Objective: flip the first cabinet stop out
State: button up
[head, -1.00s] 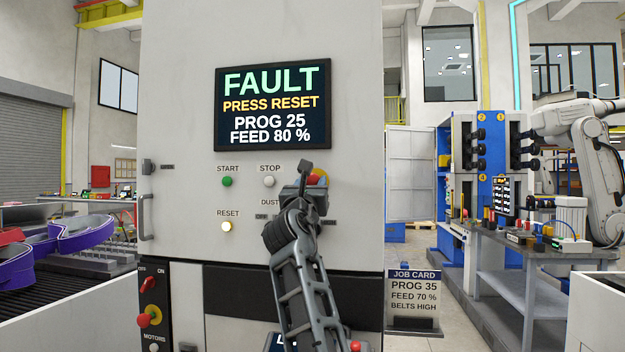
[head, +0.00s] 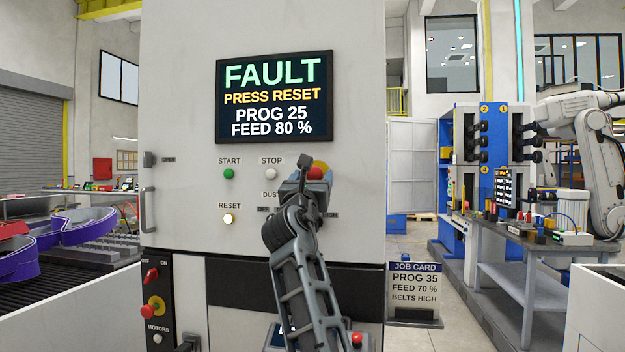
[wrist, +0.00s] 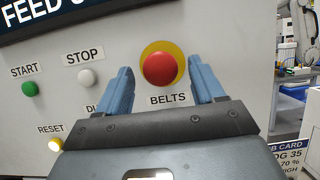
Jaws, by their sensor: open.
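A red mushroom stop button (wrist: 159,69) on a yellow disc sits on the grey cabinet front (head: 180,80), above the word BELTS. In the head view the red button (head: 317,172) is partly hidden by my gripper. My gripper (wrist: 161,72) is open, its blue fingers left and right of the button in the wrist view. I cannot tell whether they touch it or how deep they reach. In the head view my gripper (head: 308,178) is at the panel, over the button's lower left. Another red stop (head: 147,320) on yellow is on the lower left black strip.
A screen (head: 274,97) reads FAULT, PRESS RESET, PROG 25, FEED 80 %. Green START (head: 229,174), white STOP (head: 271,173) and lit RESET (head: 229,219) buttons are left of my gripper. A job card (head: 414,282) reads PROG 35, FEED 70 %, BELTS HIGH.

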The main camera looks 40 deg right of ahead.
jog(key=v, duration=0.7)
jog(key=shift+b, duration=0.35)
jog(key=s+a+f+m+t+y, duration=0.1)
jog(key=s+a+f+y, duration=0.2)
jog(key=f, duration=0.7)
jog(key=s+a+f+m+t+y, duration=0.15)
jog(key=s+a+f+y, duration=0.25)
jog(key=f, duration=0.6)
jog(key=s+a+f+m+t+y, duration=0.1)
jog(key=s+a+f+y, duration=0.2)
jog(key=f, duration=0.7)
jog(key=s+a+f+m+y, duration=0.2)
jog(key=s+a+f+m, duration=0.15)
jog(key=s, duration=0.45)
jog(key=s+a+f+m+g+y, duration=0.1)
jog(key=s+a+f+m+y, duration=0.15)
jog(key=s+f, duration=0.45)
jog(key=s+a+f+m+y, duration=0.2)
jog(key=s+a+m, duration=0.15)
jog(key=s, duration=0.65)
jog(key=s+a+r+m, duration=0.1)
jog(key=s+r+m, duration=0.1)
jog(key=s+m, duration=0.4)
jog(key=s+a+r+m+g+y, duration=0.1)
jog(key=s+r+m, duration=0.2)
jog(key=s+m, duration=0.3)
jog(key=s, duration=0.5)
jog(key=shift+s+m, duration=0.2)
jog(key=shift+m, duration=0.1)
